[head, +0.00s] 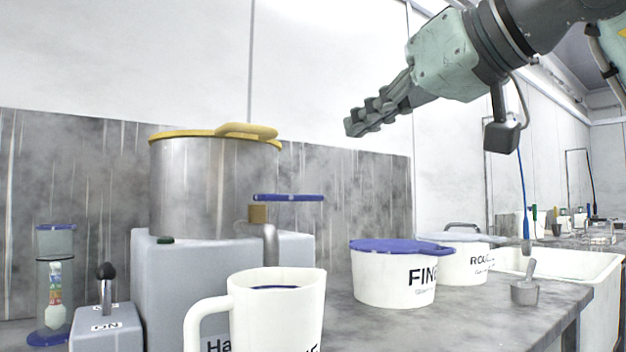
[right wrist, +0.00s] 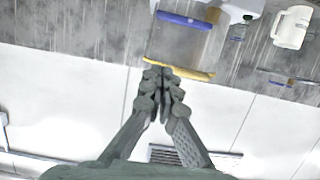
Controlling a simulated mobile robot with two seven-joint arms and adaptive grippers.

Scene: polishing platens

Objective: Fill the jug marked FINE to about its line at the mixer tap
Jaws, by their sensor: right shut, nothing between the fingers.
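A white jug (head: 277,312) stands upright in the front of the head view, its handle to the left. Only the end of its marking, "NE", shows at the bottom edge. A blue patch shows inside its mouth; I cannot tell if it is liquid or a mark. The mixer's tap (head: 270,240) shows just behind and above the jug's rim, under a level blue lever (head: 288,198). I cannot tell if the spout is over the mouth. My right gripper (head: 352,130) is shut and empty, high up right of the mixer, touching nothing. My left gripper is out of view.
The steel mixer drum (head: 190,185) with a yellow rim sits on a grey base. Left are a switch box (head: 105,330) and a clear cylinder (head: 55,285). Right are tubs marked FINE (head: 385,285) and ROU (head: 470,265), a small scoop cup (head: 525,292) and a sink (head: 570,263).

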